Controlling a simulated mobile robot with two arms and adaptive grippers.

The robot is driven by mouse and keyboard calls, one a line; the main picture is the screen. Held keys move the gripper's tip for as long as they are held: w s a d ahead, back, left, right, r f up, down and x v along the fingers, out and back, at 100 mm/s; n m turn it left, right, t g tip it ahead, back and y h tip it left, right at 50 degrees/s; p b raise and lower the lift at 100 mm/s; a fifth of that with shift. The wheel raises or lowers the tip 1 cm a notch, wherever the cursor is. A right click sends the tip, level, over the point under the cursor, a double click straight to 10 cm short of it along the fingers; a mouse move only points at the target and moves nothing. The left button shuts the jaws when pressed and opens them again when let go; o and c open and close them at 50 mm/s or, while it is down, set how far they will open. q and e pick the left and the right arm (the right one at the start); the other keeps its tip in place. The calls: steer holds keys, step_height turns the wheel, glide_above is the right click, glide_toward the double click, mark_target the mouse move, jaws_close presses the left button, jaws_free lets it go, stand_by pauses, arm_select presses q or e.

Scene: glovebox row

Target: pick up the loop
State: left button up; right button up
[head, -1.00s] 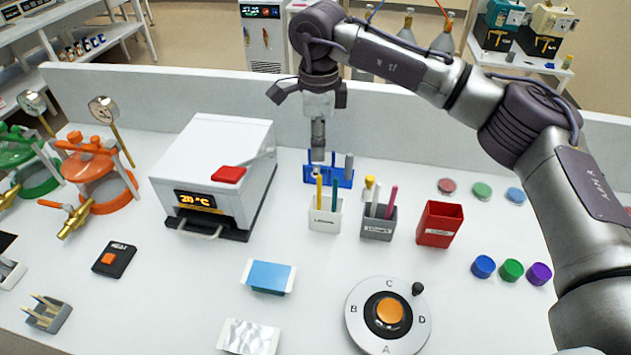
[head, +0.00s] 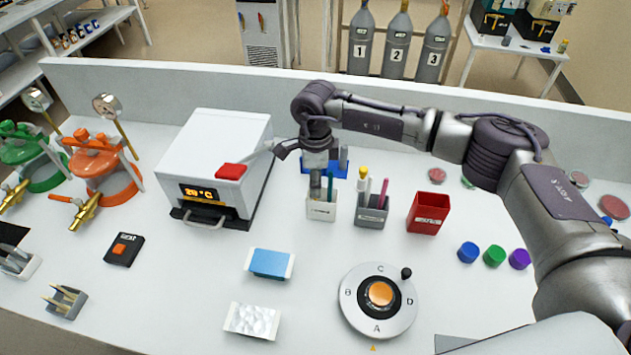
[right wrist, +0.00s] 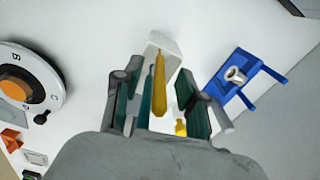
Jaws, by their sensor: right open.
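The loop cannot be told apart for certain. My right gripper (head: 322,186) is low over this cup, pointing down, and hides part of the sticks in the head view. My left gripper is not in view.
A grey cup (head: 371,211) with a pink stick and a red bin (head: 427,214) stand to the right. A blue rack (right wrist: 246,79) is close behind the white cup. A white oven-like box (head: 222,160) stands left. A round dial (head: 379,325) lies in front.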

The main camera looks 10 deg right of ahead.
jaws_close()
steer(key=shift+r, duration=0.1)
